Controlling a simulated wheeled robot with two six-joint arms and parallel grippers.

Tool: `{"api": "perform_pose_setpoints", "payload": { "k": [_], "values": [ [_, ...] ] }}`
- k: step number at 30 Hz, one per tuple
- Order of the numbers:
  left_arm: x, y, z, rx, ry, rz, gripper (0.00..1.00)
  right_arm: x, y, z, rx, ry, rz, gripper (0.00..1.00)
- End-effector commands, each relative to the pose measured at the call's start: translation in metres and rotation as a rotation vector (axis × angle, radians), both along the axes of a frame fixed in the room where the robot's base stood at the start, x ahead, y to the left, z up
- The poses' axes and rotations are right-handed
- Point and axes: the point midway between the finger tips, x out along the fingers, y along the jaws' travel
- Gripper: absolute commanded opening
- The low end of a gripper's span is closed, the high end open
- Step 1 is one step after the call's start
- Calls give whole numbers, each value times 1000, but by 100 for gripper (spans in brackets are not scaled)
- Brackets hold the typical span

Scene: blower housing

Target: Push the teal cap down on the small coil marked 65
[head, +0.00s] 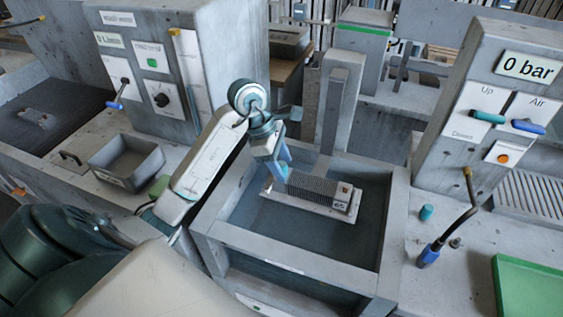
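The small coil (318,188), a dark finned block, lies on a pale plate (305,207) inside the grey tank. A light tag (341,197) at its right end reads what looks like 65. My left gripper (276,178) reaches down to the coil's left end, its bluish fingers very close to or touching it. The fingers hide that end, and I cannot tell whether they are shut or hold anything. A small teal cap (426,213) stands upright on the bench right of the tank, apart from the coil. My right gripper is not in view.
The tank's walls (396,225) surround the coil, and a grey post (335,110) rises behind it. A black hose with a blue end (428,257) stands right of the tank, beside a green tray (530,285). The panel (500,105) reads 0 bar. A grey bin (127,160) is left.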

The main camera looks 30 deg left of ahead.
Motion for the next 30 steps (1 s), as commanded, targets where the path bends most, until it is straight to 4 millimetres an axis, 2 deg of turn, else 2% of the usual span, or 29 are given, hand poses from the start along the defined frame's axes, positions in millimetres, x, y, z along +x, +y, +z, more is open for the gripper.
{"api": "perform_pose_setpoints", "payload": {
  "k": [8,11,24,30],
  "values": [
    [0,0,1,0,0,0,51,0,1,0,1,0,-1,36],
    [-1,3,7,2,-1,1,51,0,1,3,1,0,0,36],
    [-12,32,82,4,-2,2,51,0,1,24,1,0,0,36],
    [-14,38,98,1,-1,0,51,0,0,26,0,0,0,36]
  ]
}}
